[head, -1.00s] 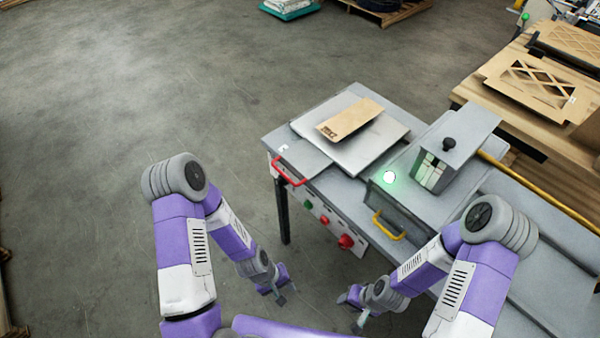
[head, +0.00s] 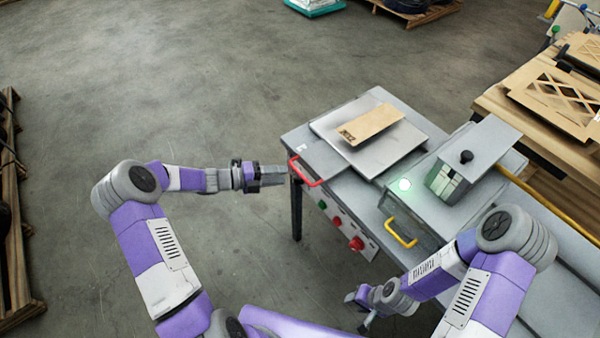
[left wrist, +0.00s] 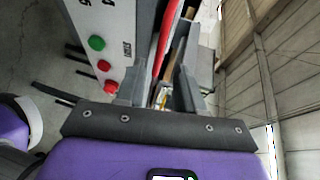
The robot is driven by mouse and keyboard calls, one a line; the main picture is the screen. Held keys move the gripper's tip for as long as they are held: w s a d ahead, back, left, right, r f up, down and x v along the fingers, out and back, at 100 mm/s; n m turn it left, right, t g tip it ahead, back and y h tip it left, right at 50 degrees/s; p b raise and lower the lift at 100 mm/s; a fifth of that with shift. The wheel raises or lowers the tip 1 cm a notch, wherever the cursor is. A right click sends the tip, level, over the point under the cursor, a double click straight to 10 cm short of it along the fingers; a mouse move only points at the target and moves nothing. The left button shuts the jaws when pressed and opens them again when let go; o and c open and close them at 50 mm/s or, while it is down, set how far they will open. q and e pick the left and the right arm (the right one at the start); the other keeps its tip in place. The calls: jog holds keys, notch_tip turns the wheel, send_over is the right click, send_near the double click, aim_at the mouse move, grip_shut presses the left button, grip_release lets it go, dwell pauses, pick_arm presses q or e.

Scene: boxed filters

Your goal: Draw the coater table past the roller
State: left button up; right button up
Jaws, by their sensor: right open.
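The coater table, a flat grey plate (head: 362,160) with a red handle (head: 308,172) at its front left edge, lies on the grey machine. A brown cardboard piece (head: 371,125) rests on it. To its right is the grey roller housing (head: 440,200) with a yellow handle (head: 401,232); the roller itself is hidden. My left gripper (head: 283,175) points at the red handle from the left, just short of it. In the left wrist view its fingers (left wrist: 160,90) are apart, with the red handle (left wrist: 166,45) beyond the gap. My right gripper (head: 358,306) is open and empty, in front of the machine.
The machine's front panel carries a green button (head: 337,220) and red buttons (head: 356,243). A green lamp (head: 404,184) glows on the housing. A wooden bench (head: 535,120) with cardboard frames stands at the right. The floor left of the machine is clear.

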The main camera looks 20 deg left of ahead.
aim_at(300, 173)
pick_arm(q)
jog(key=b+x, duration=0.1)
jog(key=x, duration=0.6)
jog(key=shift+d+f, duration=0.1)
jog(key=shift+d, duration=0.05)
grip_shut()
